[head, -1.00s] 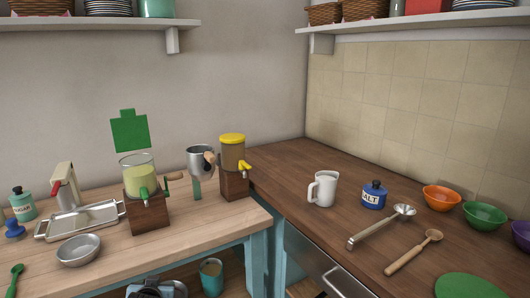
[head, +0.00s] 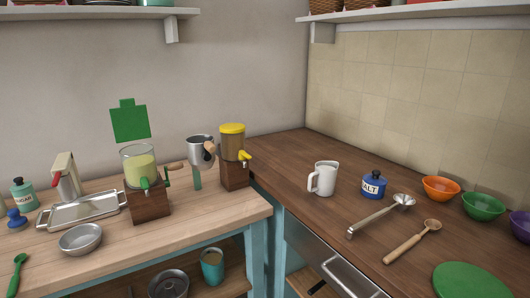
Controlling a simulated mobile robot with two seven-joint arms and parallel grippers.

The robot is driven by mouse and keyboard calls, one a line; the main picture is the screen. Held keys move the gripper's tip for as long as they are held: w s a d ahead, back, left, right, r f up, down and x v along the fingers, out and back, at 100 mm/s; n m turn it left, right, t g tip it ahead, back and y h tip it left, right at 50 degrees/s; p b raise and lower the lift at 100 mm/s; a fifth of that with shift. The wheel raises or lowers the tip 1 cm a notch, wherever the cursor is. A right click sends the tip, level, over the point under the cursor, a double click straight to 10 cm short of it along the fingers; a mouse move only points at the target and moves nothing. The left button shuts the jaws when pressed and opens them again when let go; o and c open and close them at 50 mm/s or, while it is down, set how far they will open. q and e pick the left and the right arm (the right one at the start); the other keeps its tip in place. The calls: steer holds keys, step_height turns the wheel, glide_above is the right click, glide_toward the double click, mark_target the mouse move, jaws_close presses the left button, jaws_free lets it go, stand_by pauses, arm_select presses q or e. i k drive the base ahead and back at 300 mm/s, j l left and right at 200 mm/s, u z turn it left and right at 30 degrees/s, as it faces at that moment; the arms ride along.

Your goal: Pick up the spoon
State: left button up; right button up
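A wooden spoon (head: 412,243) lies on the dark wooden counter (head: 290,150) at the right, its round bowl toward the back and its handle toward the front. A metal long-handled ladle or spoon (head: 380,216) lies just behind it, apart from it. A green spoon (head: 17,272) shows at the left edge, on the lighter wooden table (head: 200,225), its handle end cut off by the picture. Neither of my grippers is in view.
Around the spoons are a white mug (head: 323,179), a blue salt jar (head: 373,185), an orange bowl (head: 441,188), a green bowl (head: 483,206) and a green disc (head: 470,281). The left table holds a metal tray (head: 82,209), a metal bowl (head: 80,239) and dispensers.

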mark_target(21, 259)
steer(key=i+j+u, duration=0.3)
steer(key=j, duration=0.25)
steer(key=i+j+u, duration=0.25)
steer(key=i+j, duration=0.15)
